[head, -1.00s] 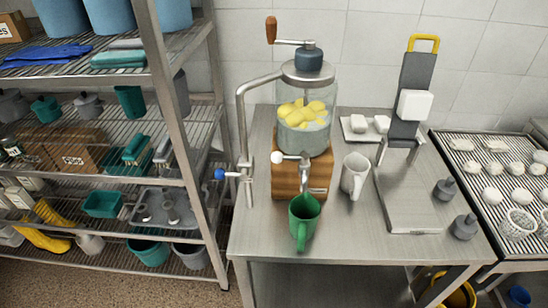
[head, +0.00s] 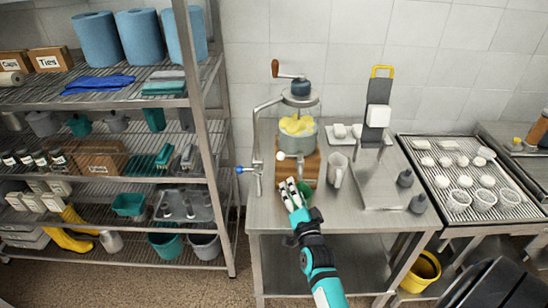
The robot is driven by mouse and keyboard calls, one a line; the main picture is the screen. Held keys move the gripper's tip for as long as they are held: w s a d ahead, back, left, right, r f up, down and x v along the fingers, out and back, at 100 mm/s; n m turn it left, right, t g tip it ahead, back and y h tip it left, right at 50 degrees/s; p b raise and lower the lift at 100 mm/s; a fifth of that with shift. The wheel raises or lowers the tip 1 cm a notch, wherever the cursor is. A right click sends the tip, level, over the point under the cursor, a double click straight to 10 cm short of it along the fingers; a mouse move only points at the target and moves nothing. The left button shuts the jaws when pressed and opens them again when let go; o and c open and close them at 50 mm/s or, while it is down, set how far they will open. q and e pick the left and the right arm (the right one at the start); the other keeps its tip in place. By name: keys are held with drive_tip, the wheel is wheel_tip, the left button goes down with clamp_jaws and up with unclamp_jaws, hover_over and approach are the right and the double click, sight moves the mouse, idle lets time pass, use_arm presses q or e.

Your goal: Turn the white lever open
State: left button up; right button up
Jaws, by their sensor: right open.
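The white lever (head: 281,156) has a round white knob and sits on the front of the dispenser (head: 298,128), whose glass body holds yellow lemons. My right gripper (head: 289,184) is open, below the lever and apart from it in the picture. It is in front of the green mug (head: 308,187) and hides much of it. I cannot tell whether it touches the mug. My left gripper is not in view.
A metal pipe with a blue knob (head: 239,170) stands left of the dispenser. A whitish mug (head: 337,168), a grey scale-like device (head: 379,186) and dark weights (head: 405,178) are on the right. The tabletop's front right (head: 370,218) is clear.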

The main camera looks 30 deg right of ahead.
sight(281, 157)
drive_tip(key=b+x, duration=0.3)
drive_tip(key=x, duration=0.2)
drive_tip(key=b+x, duration=0.3)
drive_tip(key=x, duration=0.2)
drive_tip(key=b+x, duration=0.3)
drive_tip(key=x, duration=0.3)
drive_tip(key=shift+f, duration=0.4)
drive_tip(key=shift+w+d+r+b, duration=0.2)
drive_tip(key=shift+w+d+b, duration=0.1)
drive_tip(key=shift+w, duration=0.3)
drive_tip(key=shift+a, duration=0.1)
drive_tip(key=shift+c, duration=0.3)
drive_tip(key=c, duration=1.1)
drive_tip(key=shift+f, duration=0.1)
clamp_jaws()
